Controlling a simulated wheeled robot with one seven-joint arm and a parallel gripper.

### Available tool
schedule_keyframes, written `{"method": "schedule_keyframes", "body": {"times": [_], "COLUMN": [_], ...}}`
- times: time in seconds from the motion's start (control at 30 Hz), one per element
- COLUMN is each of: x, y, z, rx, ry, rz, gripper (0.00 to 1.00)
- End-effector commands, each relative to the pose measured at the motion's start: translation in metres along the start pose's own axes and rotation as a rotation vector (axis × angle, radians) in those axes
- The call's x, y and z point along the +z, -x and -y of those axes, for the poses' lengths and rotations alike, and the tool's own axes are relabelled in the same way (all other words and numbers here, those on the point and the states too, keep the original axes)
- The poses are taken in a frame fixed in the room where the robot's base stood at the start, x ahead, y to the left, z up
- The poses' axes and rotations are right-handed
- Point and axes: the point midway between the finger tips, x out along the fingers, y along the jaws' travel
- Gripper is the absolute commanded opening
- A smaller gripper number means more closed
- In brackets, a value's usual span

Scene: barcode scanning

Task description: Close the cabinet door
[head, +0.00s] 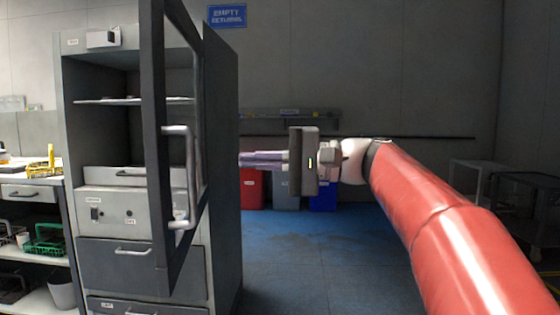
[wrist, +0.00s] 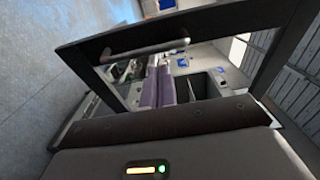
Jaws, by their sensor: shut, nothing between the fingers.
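The grey cabinet (head: 225,170) stands at the left of the head view. Its framed door (head: 152,110) is swung open towards me, with a pale vertical handle (head: 181,180) on it. In the wrist view, the door frame (wrist: 200,25) spans the picture and its handle (wrist: 145,50) lies ahead. My gripper (head: 242,160) is shut and empty, to the right of the door in the head view, pointing left. Its purple-grey fingers (wrist: 158,88) show side by side in the wrist view against the door opening. Whether they touch the door, I cannot tell.
A shelf inside the cabinet (head: 120,101) and drawers (head: 130,262) below show. Red, grey and blue bins (head: 322,196) stand at the back. A workbench (head: 30,190) is at the far left and a dark cart (head: 525,195) at the right. The blue floor (head: 300,265) between is clear.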

Motion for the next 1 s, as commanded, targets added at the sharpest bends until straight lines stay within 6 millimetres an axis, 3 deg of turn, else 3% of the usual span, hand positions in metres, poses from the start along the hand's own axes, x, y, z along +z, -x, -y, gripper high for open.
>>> {"method": "schedule_keyframes", "body": {"times": [0.2,0.4,1.0], "x": [0.001,0.000,0.002], "y": [-0.045,-0.069,-0.080], "z": [0.000,0.000,0.000], "rx": [0.002,0.001,0.000], "ry": [-0.001,-0.001,-0.001], "rz": [0.004,0.001,-0.007], "gripper": [0.00,0.00,0.00]}}
